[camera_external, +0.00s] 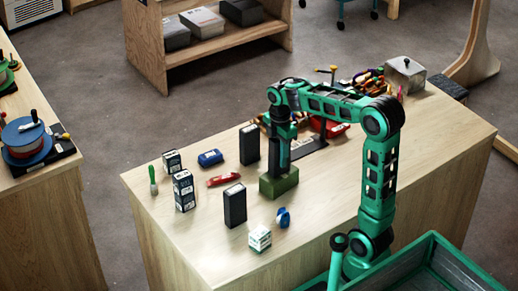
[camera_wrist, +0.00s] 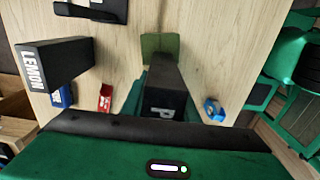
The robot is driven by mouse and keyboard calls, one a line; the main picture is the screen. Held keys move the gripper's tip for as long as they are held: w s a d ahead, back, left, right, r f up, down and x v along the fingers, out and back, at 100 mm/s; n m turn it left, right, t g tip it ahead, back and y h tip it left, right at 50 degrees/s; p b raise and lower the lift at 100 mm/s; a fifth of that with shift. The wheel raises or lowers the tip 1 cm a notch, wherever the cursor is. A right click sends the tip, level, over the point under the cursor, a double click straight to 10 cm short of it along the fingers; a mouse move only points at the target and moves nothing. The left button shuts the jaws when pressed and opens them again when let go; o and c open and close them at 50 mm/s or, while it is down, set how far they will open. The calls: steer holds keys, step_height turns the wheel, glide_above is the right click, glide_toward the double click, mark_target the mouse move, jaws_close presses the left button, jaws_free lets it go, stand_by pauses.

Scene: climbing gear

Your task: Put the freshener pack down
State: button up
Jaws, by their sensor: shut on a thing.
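My gripper (camera_external: 281,160) points down over the table, just above or at an olive-green block (camera_external: 278,185). In the wrist view it is shut on a dark freshener pack (camera_wrist: 166,98), whose near end carries a white letter "P". The pack's far end narrows toward the olive block (camera_wrist: 160,45); I cannot tell whether they touch. In the external view the pack is mostly hidden by my gripper.
A black pack (camera_external: 249,144) stands behind-left, labelled "LEMON" in the wrist view (camera_wrist: 50,65). Another black pack (camera_external: 235,205) stands in front-left. A red tool (camera_external: 224,179), a blue item (camera_external: 210,157), blue tape (camera_external: 283,217) and a white box (camera_external: 260,238) are nearby.

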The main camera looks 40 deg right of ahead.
steer(key=o, duration=1.1)
steer(key=shift+f, duration=0.1)
step_height(320, 180, up, 12)
steer(key=shift+r, duration=0.15)
